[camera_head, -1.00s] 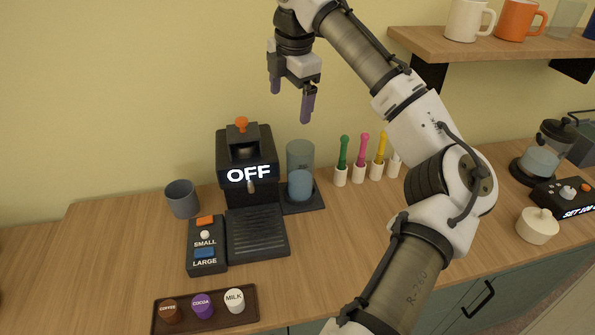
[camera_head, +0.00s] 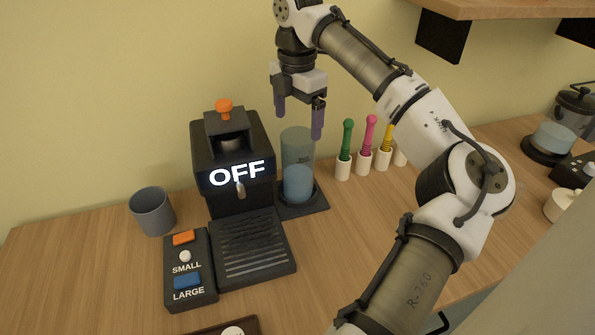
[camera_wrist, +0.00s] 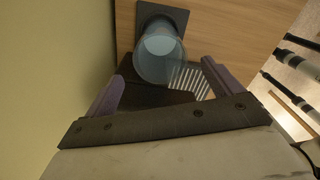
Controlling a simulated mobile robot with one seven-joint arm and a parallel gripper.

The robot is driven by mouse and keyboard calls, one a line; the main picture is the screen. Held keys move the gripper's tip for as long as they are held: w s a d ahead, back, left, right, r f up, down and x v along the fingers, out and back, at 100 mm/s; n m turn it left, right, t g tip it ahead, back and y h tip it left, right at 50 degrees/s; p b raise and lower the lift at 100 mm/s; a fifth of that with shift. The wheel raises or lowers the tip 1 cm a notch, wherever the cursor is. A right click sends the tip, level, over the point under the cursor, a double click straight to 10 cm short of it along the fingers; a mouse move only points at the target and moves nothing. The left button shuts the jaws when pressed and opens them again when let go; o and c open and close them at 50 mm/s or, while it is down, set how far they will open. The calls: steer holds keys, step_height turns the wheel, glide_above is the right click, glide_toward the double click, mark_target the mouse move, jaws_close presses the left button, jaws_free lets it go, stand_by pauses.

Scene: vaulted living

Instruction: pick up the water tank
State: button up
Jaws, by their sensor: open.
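The water tank (camera_head: 298,150) is a clear bluish cylinder with blue water in its lower part. It stands upright on a dark base plate (camera_head: 314,207) at the right side of the black coffee machine (camera_head: 232,165). In the wrist view the tank (camera_wrist: 160,57) shows from above, between and beyond the fingers. My gripper (camera_head: 298,120) is open and empty, pointing down, with its purple fingertips near the height of the tank's top. The wrist view shows the two fingers (camera_wrist: 158,80) spread wide, apart from the tank.
Several colored-handled tools in white holders (camera_head: 343,168) stand close to the right of the tank. A gray cup (camera_head: 153,212) and a button panel (camera_head: 188,275) are at the left. A wall shelf (camera_head: 490,8) hangs at upper right. The counter front of the tank is clear.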

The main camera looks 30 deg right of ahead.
mark_target(298, 143)
step_height(298, 143, down, 7)
steer(key=p, duration=0.1)
steer(key=shift+f, duration=0.2)
steer(key=c, duration=1.7)
steer(key=shift+c, duration=0.3)
steer(key=shift+r, duration=0.15)
